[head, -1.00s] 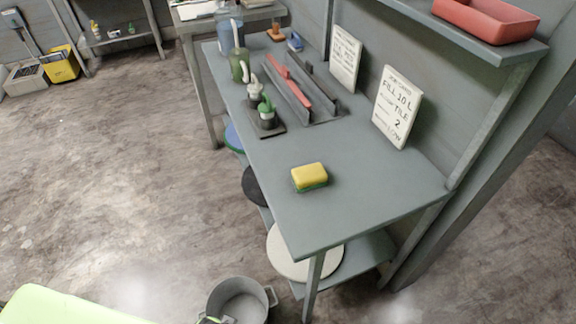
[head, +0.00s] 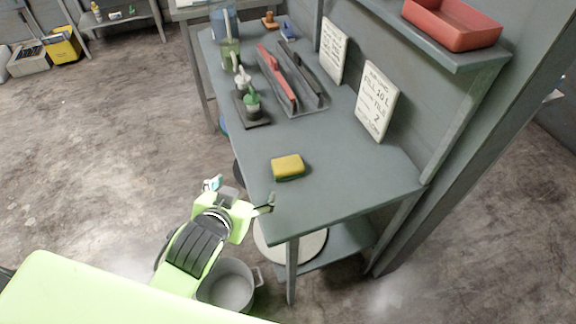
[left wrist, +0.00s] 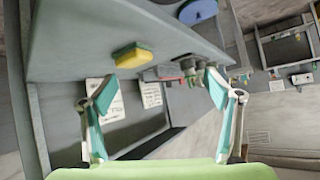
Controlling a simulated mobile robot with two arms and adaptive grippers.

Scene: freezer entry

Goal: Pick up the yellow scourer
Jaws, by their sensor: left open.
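The yellow scourer (head: 287,167), a yellow sponge block with a green underside, lies flat on the grey bench (head: 330,190) near its front edge. It also shows in the left wrist view (left wrist: 132,54), beyond the fingers and nearer the left one. My left gripper (head: 241,193) is open and empty, at the bench's front edge, to the lower left of the scourer and apart from it. Its two fingers stand wide apart in the left wrist view (left wrist: 160,92). My right gripper is not in view.
A dark tray (head: 290,85) with red-handled tools and small bottles (head: 252,102) stand further back on the bench. Two written cards (head: 376,100) lean at the wall. A red bin (head: 452,24) sits on the shelf above. A grey bucket (head: 228,288) stands on the floor below.

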